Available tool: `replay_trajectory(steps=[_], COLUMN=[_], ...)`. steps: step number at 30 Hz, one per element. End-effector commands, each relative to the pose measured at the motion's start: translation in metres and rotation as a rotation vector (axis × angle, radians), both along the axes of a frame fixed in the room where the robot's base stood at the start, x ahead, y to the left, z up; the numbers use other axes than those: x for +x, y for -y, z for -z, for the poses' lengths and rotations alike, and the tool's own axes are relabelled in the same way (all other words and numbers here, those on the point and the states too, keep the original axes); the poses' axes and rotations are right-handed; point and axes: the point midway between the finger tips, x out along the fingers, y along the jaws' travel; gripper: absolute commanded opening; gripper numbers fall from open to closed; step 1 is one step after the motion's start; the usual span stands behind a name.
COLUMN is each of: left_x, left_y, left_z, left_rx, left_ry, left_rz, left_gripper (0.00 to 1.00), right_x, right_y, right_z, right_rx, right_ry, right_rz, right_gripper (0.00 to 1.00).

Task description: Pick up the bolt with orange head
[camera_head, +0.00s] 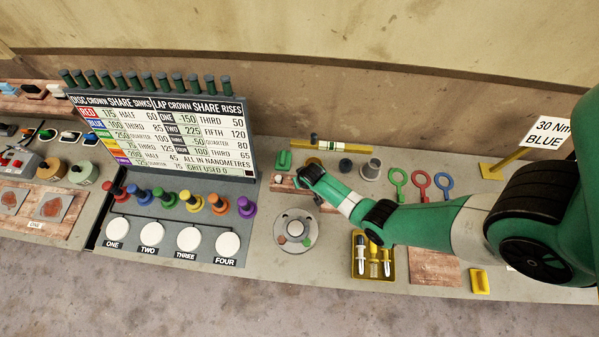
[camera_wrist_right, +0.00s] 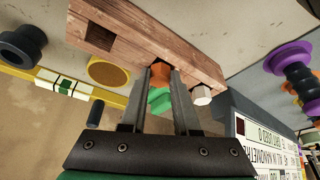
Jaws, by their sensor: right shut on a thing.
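The bolt with the orange head (camera_wrist_right: 160,71) shows between the fingertips of my right gripper (camera_wrist_right: 158,82) in the right wrist view. The fingers are closed on its sides. The head is at the wooden block (camera_wrist_right: 140,38); its shank is hidden, and I cannot tell whether it is clear of the block. The block has an empty square hole on one side of the orange head and a white hex-headed bolt (camera_wrist_right: 202,95) on the other. In the head view my right gripper (camera_head: 308,184) reaches down over the block (camera_head: 283,187), hiding the bolt. My left gripper is not in view.
A green block (camera_wrist_right: 160,99) lies just behind the bolt. A grey round fixture (camera_head: 295,229) and a yellow tray (camera_head: 359,268) stand in front of my right arm. The printed sign board (camera_head: 165,130) and coloured knobs (camera_head: 192,201) are to the left. Ring-ended tools (camera_head: 420,184) lie right.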

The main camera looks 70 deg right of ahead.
Motion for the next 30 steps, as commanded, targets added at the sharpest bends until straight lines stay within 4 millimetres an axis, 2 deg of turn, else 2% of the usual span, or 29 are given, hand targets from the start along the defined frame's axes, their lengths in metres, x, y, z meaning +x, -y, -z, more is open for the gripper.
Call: replay_trajectory(steps=[4, 7, 18, 22, 30], left_x=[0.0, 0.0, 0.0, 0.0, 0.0], left_y=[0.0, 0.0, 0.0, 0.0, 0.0], left_z=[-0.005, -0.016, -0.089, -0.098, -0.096], left_rx=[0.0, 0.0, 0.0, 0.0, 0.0], left_ry=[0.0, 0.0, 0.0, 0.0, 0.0], left_rz=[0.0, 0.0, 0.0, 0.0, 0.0], left_gripper=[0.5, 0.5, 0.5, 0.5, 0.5], right_x=[0.0, 0.0, 0.0, 0.0, 0.01], right_y=[0.0, 0.0, 0.0, 0.0, -0.008], right_z=[-0.006, -0.019, -0.094, -0.102, -0.103], right_rx=[0.0, -0.001, 0.0, 0.0, -0.001], right_ry=[0.0, 0.001, 0.0, 0.0, 0.001], right_rz=[0.0, 0.0, 0.0, 0.0, -0.026], right_gripper=[0.0, 0.0, 0.0, 0.0, 0.0])
